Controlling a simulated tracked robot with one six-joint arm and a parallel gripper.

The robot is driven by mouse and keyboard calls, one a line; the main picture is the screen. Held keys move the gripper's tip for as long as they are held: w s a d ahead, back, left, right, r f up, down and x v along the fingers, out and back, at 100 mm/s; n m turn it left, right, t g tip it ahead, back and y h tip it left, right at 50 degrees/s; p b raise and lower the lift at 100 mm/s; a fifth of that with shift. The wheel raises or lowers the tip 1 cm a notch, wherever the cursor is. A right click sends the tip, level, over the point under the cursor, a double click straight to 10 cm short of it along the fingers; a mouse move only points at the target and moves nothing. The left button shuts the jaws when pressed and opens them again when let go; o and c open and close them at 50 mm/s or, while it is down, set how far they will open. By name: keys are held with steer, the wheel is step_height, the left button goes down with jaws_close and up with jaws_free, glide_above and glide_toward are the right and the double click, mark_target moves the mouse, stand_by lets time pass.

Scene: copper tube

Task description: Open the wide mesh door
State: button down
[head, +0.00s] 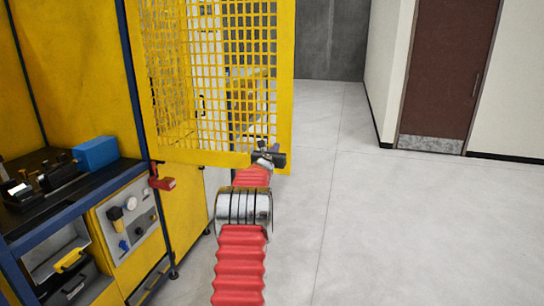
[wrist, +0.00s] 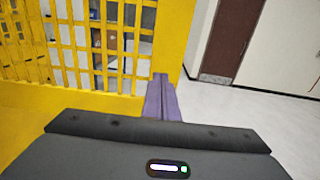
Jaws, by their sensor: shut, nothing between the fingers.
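The wide mesh door (head: 284,100) is a yellow frame with a square grid. In the head view it hangs upper left of centre, its left edge beside the blue post and its right edge over open floor. My gripper (head: 272,148) is at its lower right corner, partly hidden. In the wrist view the purple fingers (wrist: 161,77) are together and empty, beside or overlapping the door's yellow right frame (wrist: 173,45). I cannot tell whether they touch it. The door's exact opening angle is unclear.
A workbench (head: 60,215) with a blue box (head: 95,152) stands at left, above a yellow panel with a gauge (head: 131,202). A red part (head: 162,183) sits near the blue post. Grey floor (head: 400,220) is clear at right, before a brown door (head: 447,70).

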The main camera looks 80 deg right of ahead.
steer(key=a, duration=0.7)
steer(key=shift+w+a, duration=0.25)
steer(key=shift+n, duration=0.3)
stand_by(0.6)
